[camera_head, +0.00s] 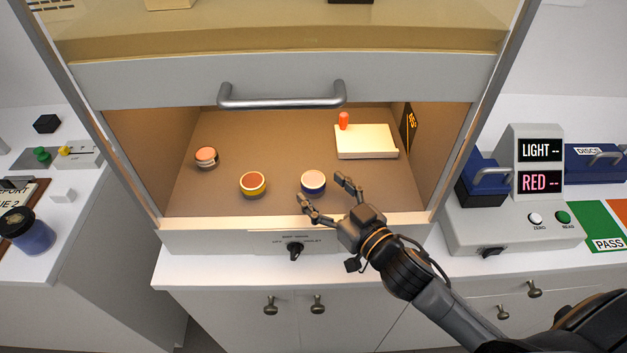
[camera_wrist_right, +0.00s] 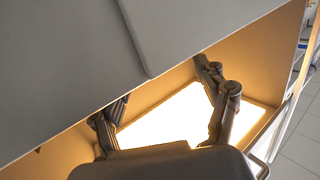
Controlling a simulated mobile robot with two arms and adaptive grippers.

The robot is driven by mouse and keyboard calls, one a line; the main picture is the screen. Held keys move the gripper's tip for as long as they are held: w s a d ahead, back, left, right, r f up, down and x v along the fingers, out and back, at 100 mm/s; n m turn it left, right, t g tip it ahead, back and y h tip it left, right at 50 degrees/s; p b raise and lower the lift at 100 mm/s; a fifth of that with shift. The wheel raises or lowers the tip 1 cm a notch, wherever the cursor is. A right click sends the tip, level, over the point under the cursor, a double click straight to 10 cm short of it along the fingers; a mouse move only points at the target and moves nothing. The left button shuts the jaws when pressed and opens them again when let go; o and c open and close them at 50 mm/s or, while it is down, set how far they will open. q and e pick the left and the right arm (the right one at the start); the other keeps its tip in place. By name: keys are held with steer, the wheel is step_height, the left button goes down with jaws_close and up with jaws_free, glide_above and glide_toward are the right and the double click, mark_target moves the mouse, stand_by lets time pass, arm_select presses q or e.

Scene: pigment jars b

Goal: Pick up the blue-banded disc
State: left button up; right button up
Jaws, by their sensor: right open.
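The blue-banded disc (camera_head: 313,182) has a pale tan top and a blue band. It lies on the brown floor of the cabinet, near its front edge. My right gripper (camera_head: 321,190) reaches in over the front sill, open and empty. Its fingertips are spread near the disc, one to the front left and one to the right; I cannot tell their height over it. The right wrist view shows the two spread fingers (camera_wrist_right: 165,105) against a bright panel, and no disc can be made out there. My left gripper is out of view.
A yellow-banded disc (camera_head: 252,184) and a pink-topped disc (camera_head: 206,157) lie to the left. The raised front panel with a bar handle (camera_head: 282,101) hangs above the opening.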

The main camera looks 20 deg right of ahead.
mark_target(315, 180)
steer(key=p+x, duration=0.1)
steer(key=x, duration=0.2)
steer(key=shift+w+f, duration=0.2)
steer(key=shift+w, duration=0.25)
steer(key=shift+w+f, duration=0.1)
steer(key=shift+w, duration=0.2)
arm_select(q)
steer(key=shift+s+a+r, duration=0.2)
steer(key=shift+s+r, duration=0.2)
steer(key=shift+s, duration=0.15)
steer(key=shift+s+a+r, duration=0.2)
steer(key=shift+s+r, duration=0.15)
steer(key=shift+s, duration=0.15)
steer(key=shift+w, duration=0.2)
arm_select(e)
steer(key=c, duration=1.4)
